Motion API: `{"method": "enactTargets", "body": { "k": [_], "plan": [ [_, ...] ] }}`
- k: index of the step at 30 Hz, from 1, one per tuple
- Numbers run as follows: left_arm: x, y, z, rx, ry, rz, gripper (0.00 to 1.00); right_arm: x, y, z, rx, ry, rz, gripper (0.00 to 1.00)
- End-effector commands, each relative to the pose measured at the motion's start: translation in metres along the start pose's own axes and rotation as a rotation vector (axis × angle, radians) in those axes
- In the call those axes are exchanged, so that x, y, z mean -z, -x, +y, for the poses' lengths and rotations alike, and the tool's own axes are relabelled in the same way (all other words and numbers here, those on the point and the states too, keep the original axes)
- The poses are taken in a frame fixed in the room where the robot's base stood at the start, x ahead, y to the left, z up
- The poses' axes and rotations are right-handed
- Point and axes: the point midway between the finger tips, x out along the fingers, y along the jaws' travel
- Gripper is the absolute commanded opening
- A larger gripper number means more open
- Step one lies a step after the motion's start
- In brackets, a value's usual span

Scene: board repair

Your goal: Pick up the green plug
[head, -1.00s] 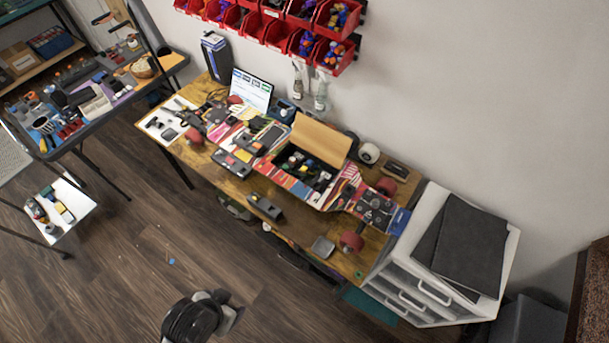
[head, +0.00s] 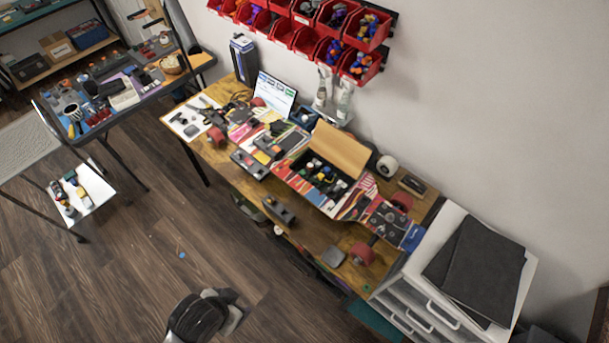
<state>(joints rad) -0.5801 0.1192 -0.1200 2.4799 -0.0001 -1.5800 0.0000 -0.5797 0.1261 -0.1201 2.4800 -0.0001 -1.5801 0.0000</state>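A tiny green spot (head: 366,287) shows at the front right corner of the wooden workbench (head: 315,232). It is too small to tell whether it is the green plug. An open box (head: 341,150) on the bench holds several small dark and coloured parts, too small to make out one by one.
A skateboard with red wheels (head: 362,254) lies along the bench. A white drawer unit (head: 449,240) stands at its right end. Red bins (head: 328,51) hang on the wall. A dark rounded object (head: 196,318) is at the bottom edge. Wooden floor is mostly clear.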

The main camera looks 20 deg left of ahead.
Motion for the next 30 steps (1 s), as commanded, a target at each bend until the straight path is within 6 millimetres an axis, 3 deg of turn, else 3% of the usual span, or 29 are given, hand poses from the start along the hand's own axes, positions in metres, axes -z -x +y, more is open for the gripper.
{"method": "enactTargets", "body": {
  "k": [13, 24, 30],
  "plan": [
    [-0.0001, 0.0, -0.0003, 0.001, -0.001, 0.0, 0.68, 0.0005, 0.0001, -0.0026, 0.007, -0.008, 0.001, 0.43],
    [-0.0002, 0.0, -0.0005, 0.001, -0.001, 0.0, 0.33, 0.0005, 0.0001, -0.0027, 0.007, -0.009, 0.001, 0.43],
    [-0.0002, -0.0002, -0.0004, 0.001, -0.001, 0.0, 0.32, 0.0003, -0.0001, -0.002, 0.005, -0.006, 0.001, 0.43]
  ]
}}
